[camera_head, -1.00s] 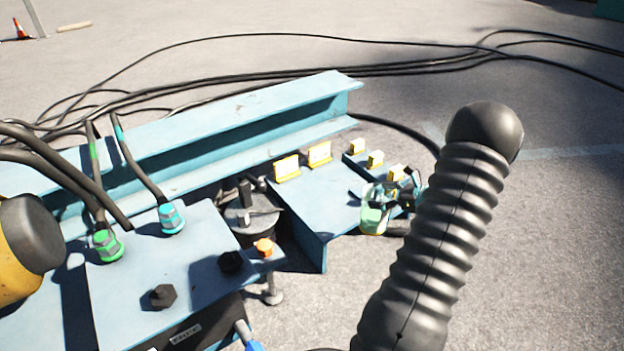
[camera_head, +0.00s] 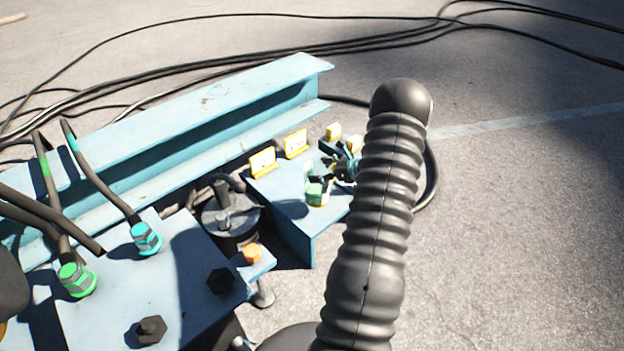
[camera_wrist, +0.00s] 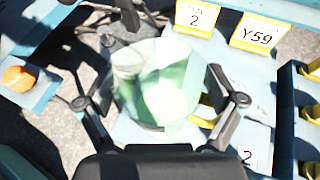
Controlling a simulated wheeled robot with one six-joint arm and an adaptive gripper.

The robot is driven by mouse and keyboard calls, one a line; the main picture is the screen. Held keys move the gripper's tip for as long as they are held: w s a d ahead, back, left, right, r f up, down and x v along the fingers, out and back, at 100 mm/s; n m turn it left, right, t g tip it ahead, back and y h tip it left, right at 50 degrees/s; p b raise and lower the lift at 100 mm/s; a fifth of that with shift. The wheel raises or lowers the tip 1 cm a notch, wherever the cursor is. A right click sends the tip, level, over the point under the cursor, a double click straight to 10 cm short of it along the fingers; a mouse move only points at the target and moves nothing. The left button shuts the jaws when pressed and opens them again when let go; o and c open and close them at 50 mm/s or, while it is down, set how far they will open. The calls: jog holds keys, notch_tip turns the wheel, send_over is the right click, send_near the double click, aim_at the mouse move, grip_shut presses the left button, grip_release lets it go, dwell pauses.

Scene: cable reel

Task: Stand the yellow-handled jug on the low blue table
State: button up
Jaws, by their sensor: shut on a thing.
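The jug (camera_wrist: 165,85) is translucent pale green. It sits between the two black fingers of my gripper (camera_wrist: 160,74), which is shut on it. A bit of its yellow handle (camera_wrist: 205,112) shows at its right side. In the head view the jug (camera_head: 316,193) is small and looks upright, over the right part of the low blue table (camera_head: 285,212). My gripper (camera_head: 340,168) is just behind and right of it there, partly hidden by my ribbed arm. I cannot tell whether the jug's base touches the table.
Yellow-framed label stands (camera_head: 263,163) line the table's back edge, and yellow blocks (camera_head: 333,132) stand to the right. A long blue beam (camera_head: 200,110) runs behind. A dark cylindrical part (camera_head: 230,215) is left of the table. Black cables (camera_head: 300,50) lie on the ground behind.

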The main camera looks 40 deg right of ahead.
aim_at(307, 170)
jog(key=shift+w+a+f, duration=0.2)
jog(key=shift+w+f, duration=0.25)
jog(key=shift+w, duration=0.2)
jog(key=shift+w+a+f, duration=0.15)
jog(key=shift+w+f, duration=0.25)
jog(key=shift+w, duration=0.25)
jog(key=shift+f+b, duration=0.4)
jog(key=shift+f, duration=1.75)
jog(key=o, duration=1.5)
jog(key=shift+c, duration=0.2)
jog(key=shift+r, duration=0.2)
